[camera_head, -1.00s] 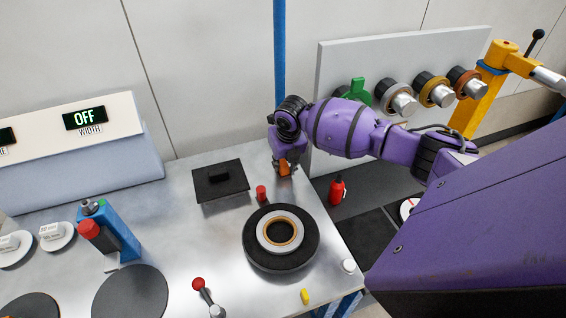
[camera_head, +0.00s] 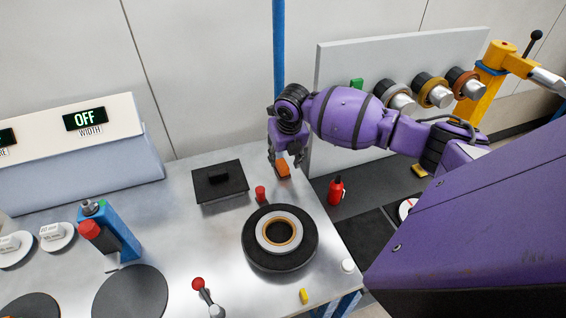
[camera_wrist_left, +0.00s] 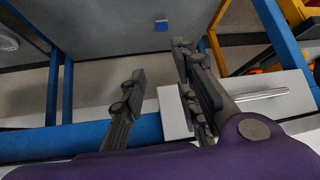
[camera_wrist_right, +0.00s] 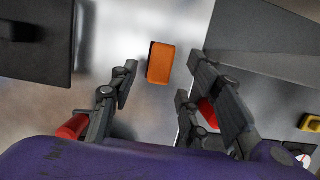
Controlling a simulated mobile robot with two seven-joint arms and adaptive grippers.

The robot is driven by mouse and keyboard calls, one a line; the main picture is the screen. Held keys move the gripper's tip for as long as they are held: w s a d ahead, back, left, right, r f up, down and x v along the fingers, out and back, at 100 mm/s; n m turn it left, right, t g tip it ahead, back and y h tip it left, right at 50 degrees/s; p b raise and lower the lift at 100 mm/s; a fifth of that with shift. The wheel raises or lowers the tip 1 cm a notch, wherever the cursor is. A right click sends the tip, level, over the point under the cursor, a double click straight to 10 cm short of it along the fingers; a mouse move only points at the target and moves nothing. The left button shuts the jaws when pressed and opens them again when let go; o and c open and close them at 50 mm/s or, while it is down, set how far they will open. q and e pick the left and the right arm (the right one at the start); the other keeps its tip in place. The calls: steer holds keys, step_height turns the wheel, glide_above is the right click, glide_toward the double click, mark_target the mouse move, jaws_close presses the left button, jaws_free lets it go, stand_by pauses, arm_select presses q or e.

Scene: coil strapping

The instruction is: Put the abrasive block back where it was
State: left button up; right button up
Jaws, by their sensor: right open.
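The orange block (camera_head: 283,170), which I take to be the abrasive block, lies on the metal table near its back right edge. My right gripper (camera_head: 285,160) is open just above it, with its fingers apart. In the right wrist view the orange block (camera_wrist_right: 161,63) lies on the bare metal ahead of the spread fingers, with visible gaps to both of them. My left gripper is outside the head view. In the left wrist view its fingers (camera_wrist_left: 160,85) are apart with nothing between them.
A black pad (camera_head: 220,190) with a small dark block lies left of the orange block. A red cylinder (camera_head: 260,194) and a black disc with a ring (camera_head: 265,258) stand nearer. A red bottle (camera_head: 337,191) stands beyond the table's right edge.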

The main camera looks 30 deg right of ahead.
steer(key=v, duration=0.8)
stand_by(0.4)
